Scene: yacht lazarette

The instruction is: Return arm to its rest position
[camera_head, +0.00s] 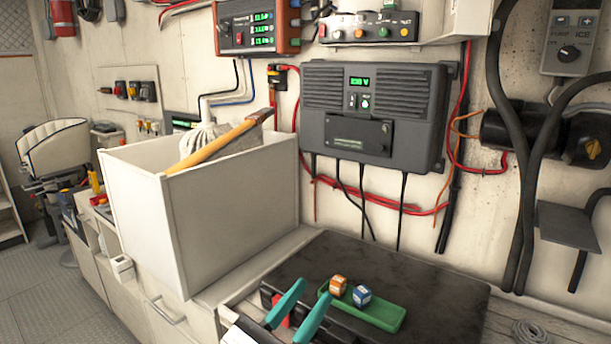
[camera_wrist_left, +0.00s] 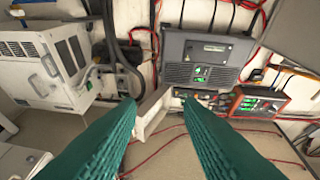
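My left gripper (camera_head: 311,293) is at the bottom middle of the head view, in front of the dark counter mat. Its two teal fingers are spread apart. In the left wrist view the gripper (camera_wrist_left: 158,104) also shows parted fingers, with nothing held between them. Its fingertips appear close to the left end of a green tray (camera_head: 385,316); I cannot tell the exact gap. An orange die (camera_head: 338,285) and a blue die (camera_head: 361,296) sit on that tray. My right gripper is in neither view.
A dark grey charger unit (camera_head: 375,110) with hanging cables is on the wall behind.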

